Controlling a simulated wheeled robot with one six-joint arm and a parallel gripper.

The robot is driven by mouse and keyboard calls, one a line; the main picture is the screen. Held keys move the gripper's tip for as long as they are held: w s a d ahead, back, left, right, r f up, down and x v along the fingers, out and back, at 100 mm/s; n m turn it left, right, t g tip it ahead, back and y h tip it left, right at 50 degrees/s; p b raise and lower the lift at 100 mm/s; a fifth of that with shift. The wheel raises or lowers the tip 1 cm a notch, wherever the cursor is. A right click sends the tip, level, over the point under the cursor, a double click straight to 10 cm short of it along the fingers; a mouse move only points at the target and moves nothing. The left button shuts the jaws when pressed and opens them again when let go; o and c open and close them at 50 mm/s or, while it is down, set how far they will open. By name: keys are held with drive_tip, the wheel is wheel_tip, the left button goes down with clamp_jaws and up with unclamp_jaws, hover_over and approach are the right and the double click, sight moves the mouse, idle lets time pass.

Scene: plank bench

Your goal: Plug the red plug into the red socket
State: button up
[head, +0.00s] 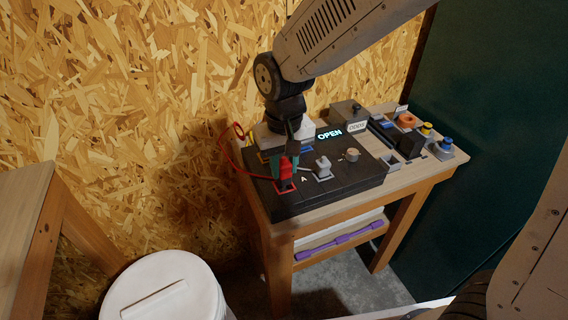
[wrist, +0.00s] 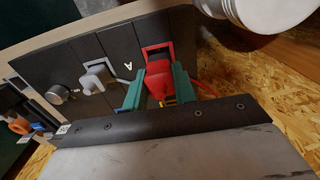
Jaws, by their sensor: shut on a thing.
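My gripper (wrist: 156,86) is shut on the red plug (wrist: 160,72), with one teal finger on each side of it. In the wrist view the plug's end meets the red socket frame (wrist: 156,48). A red cord (head: 228,150) loops away to the left.
A grey plug (head: 323,166) stands in the socket to the right, near a letter A. Coloured parts stand at the bench's right end. A white bucket (head: 165,285) stands on the floor.

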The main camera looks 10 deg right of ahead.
sight(284, 158)
drive_tip(key=shift+f, duration=1.65)
drive_tip(key=o, duration=1)
wheel_tip(284, 158, up, 8)
drive_tip(key=shift+f, duration=0.1)
